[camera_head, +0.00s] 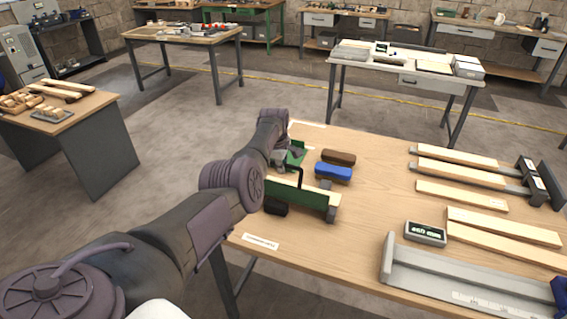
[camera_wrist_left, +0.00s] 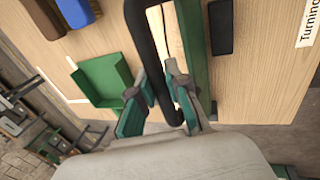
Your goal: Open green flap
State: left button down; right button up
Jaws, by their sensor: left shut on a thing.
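The green flap (camera_head: 313,198) is a long dark green strip standing along a pale wooden piece on the near table. It also shows in the wrist view (camera_wrist_left: 192,50) beside the wood. A black bar handle (camera_wrist_left: 146,48) arches from it; the handle also shows in the head view (camera_head: 300,179). My left gripper (camera_wrist_left: 160,98) has its two green-padded fingers shut on the handle, near its lower end in the wrist view. In the head view the left gripper (camera_head: 281,158) is at the table's left side, partly hidden by my arm. My right gripper is not in view.
A green open tray (camera_wrist_left: 103,80) lies beside the flap. Blue (camera_head: 333,173) and brown (camera_head: 339,157) blocks lie behind it. A small display (camera_head: 425,232), wooden slats (camera_head: 461,196) and a grey metal channel (camera_head: 460,280) occupy the right. The table's middle is clear.

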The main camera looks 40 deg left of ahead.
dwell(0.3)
pick_arm(q)
jog(key=c, duration=1.1)
grip_release()
jog(key=shift+s, duration=0.1)
jog(key=shift+c, duration=0.2)
jog(key=shift+r, duration=0.1)
jog(key=v, duration=1.2)
